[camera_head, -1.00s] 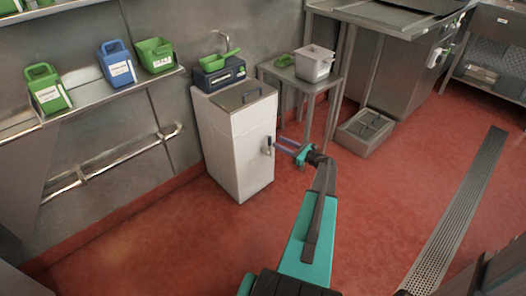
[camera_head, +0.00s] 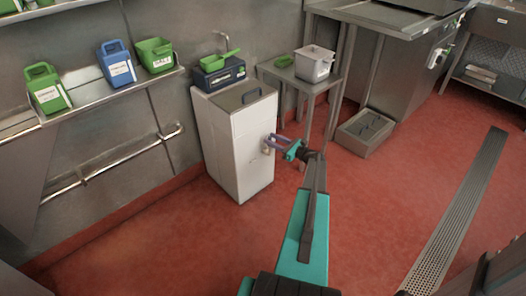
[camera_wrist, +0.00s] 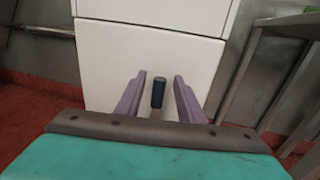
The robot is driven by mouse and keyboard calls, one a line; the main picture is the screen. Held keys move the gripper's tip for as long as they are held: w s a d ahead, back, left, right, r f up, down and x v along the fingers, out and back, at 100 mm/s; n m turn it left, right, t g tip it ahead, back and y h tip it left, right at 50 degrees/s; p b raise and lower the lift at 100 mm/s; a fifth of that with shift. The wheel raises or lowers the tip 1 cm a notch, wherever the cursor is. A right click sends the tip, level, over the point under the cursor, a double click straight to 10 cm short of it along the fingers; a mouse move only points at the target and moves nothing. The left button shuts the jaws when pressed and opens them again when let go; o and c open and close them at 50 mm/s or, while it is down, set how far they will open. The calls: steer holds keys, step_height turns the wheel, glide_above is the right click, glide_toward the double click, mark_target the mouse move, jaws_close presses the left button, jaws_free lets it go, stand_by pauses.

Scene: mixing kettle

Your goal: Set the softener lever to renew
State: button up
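The softener is a white upright cabinet (camera_head: 236,150) with a dark handle on its lid and a blue control box (camera_head: 217,75) behind it. Its lever shows in the wrist view as a short dark blue cylinder (camera_wrist: 158,93) in front of the white cabinet front. My gripper (camera_head: 277,142) is at the right side of the cabinet front in the head view. In the wrist view its two purple fingers (camera_wrist: 158,92) are open, one on each side of the lever, with gaps between. The lever's base and any position markings cannot be made out.
A steel side table (camera_head: 305,82) with a white tub (camera_head: 314,64) stands right of the cabinet. A low grey floor box (camera_head: 366,132) is near it. A wall rail (camera_head: 115,166) runs at left. The red floor around my arm is clear.

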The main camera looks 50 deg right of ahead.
steer(key=shift+w+a, duration=0.1)
steer(key=shift+w, duration=0.8)
